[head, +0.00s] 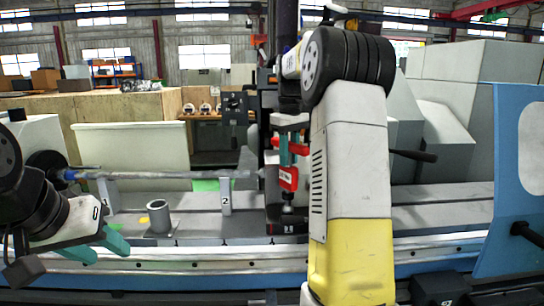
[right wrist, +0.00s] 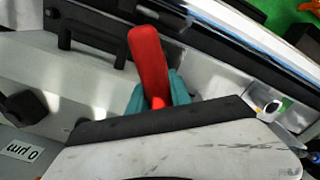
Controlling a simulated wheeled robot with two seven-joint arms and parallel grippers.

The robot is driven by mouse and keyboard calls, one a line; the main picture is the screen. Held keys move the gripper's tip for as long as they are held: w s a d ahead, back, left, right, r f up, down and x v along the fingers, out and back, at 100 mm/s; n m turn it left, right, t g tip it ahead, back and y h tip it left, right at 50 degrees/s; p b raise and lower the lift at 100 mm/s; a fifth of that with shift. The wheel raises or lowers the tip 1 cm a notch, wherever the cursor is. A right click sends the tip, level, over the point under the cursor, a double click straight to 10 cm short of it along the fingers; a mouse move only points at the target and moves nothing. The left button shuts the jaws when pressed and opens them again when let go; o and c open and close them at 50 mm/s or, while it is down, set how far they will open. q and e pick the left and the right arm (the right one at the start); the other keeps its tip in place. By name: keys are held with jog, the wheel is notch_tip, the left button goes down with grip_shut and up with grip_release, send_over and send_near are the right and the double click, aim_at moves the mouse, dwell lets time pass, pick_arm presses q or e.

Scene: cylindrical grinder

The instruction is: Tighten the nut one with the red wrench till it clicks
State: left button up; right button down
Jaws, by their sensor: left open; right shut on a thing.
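The red wrench (head: 288,178) is held in my right gripper (head: 289,148), low and to the left of my right arm, near a dark upright part of the machine. In the right wrist view the red handle (right wrist: 148,62) stands up between the teal fingers (right wrist: 158,96); the lower part of the wrench is hidden behind my gripper body. My left gripper (head: 100,247) is open and empty at the lower left, in front of the machine bed. I cannot pick out nut one for certain; the right arm hides part of the machine.
A long shaft (head: 160,175) lies above the grey bed (head: 400,217), with numbered supports (head: 225,198) below it. A grey hollow cylinder (head: 159,217) stands on the bed. A blue panel (head: 510,190) is at the right. A white label (right wrist: 20,151) shows in the right wrist view.

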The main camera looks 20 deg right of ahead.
aim_at(290, 142)
jog(key=shift+f+m, duration=0.15)
jog(key=shift+m, duration=0.75)
jog(key=shift+n, duration=0.5)
jog(key=shift+r, duration=2.7)
